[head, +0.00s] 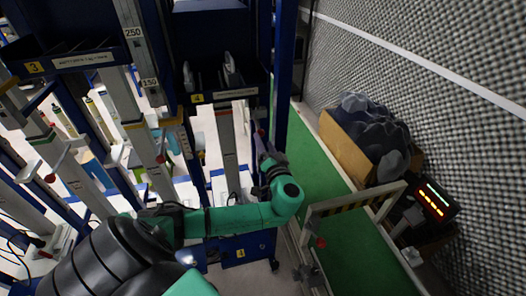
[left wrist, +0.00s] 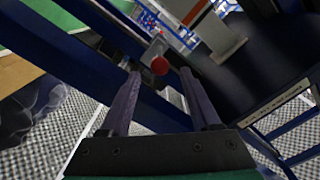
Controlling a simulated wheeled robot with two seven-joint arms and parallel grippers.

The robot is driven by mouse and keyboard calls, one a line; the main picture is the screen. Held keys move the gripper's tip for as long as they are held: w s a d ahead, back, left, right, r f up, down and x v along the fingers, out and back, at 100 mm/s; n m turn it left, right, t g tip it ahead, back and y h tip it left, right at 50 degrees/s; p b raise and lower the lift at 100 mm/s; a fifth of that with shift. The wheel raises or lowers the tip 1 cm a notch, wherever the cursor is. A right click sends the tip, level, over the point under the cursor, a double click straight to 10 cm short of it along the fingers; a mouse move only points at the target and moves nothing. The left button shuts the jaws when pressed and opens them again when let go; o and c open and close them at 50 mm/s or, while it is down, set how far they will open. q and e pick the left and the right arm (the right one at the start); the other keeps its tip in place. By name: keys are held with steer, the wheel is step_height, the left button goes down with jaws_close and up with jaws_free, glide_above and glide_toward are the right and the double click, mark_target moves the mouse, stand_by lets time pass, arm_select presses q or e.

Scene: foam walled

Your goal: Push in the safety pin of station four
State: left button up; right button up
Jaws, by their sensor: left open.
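Station four has a yellow number 4 label (head: 197,98) under its dark upper bin and a blue base (head: 232,250) with another 4. My left gripper (head: 262,140) is raised beside the station's blue upright (head: 282,75). In the left wrist view its two purple fingers (left wrist: 160,74) are open. A round red knob (left wrist: 160,65), apparently the safety pin, shows between the fingertips, on a pale metal bracket by a blue beam. I cannot tell whether the fingers touch it. In the head view the pin is not clearly visible near the gripper. My right gripper is not in view.
Station three (head: 35,67) and its pale columns stand to the left. A foam wall lies beyond.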

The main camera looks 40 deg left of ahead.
arm_select(q)
steer(key=f+b+v, duration=0.1)
steer(key=b+v, duration=0.4)
steer(key=v, duration=0.9)
steer(key=w+a+f+m+g+h+b, duration=0.1)
steer(key=w+f+m+h, duration=0.15)
steer(key=f, duration=0.75)
steer(key=w+a+f+m+g+h+b, duration=0.1)
steer(key=f+m+h, duration=0.15)
steer(key=f, duration=0.75)
steer(key=s+f+m+g+h, duration=0.1)
steer(key=s+f+h, duration=0.1)
steer(key=f, duration=0.7)
steer(key=s+a+f+m+g+h+b, duration=0.1)
steer(key=s+f+g, duration=0.1)
steer(key=f, duration=0.8)
steer(key=shift+s+m+h, duration=0.3)
steer(key=shift+s+h, duration=0.1)
steer(key=shift+s, duration=0.5)
steer(key=shift+a+f, duration=0.15)
